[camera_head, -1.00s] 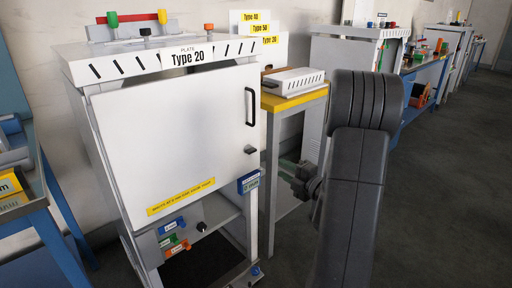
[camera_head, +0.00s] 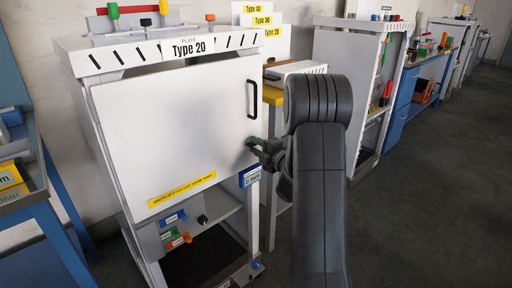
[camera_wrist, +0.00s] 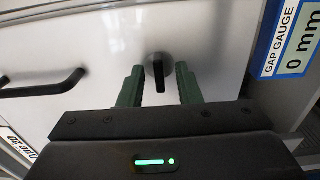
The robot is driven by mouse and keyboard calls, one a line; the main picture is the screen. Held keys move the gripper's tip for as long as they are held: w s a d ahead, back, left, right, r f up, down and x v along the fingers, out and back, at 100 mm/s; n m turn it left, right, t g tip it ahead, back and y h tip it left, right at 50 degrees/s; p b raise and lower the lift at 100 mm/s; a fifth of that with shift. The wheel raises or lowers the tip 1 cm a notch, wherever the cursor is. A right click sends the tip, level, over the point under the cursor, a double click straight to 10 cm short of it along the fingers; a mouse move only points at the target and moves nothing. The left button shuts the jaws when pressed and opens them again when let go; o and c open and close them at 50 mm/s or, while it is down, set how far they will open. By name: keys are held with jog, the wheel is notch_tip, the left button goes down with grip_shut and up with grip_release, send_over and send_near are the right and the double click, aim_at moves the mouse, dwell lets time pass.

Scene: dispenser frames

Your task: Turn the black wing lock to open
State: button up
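The black wing lock (camera_wrist: 159,76) is a small dark tab on a round base on the white cabinet door (camera_head: 165,135). In the wrist view its tab points down, toward my gripper. My gripper (camera_wrist: 158,70) is open, with one green finger on each side of the tab and a visible gap on both sides. In the head view my gripper (camera_head: 262,148) is at the door's right edge, below the black handle, and mostly hides the lock. The door is shut.
The black bar handle (camera_head: 251,99) sticks out above the lock. A gap gauge label (camera_wrist: 293,40) marked 0 mm is beside the lock. Coloured knobs (camera_head: 175,232) are on the open shelf below the door. Open floor lies to the right.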

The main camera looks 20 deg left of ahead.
jog(key=shift+a, duration=0.15)
jog(key=shift+c, duration=0.4)
grip_shut()
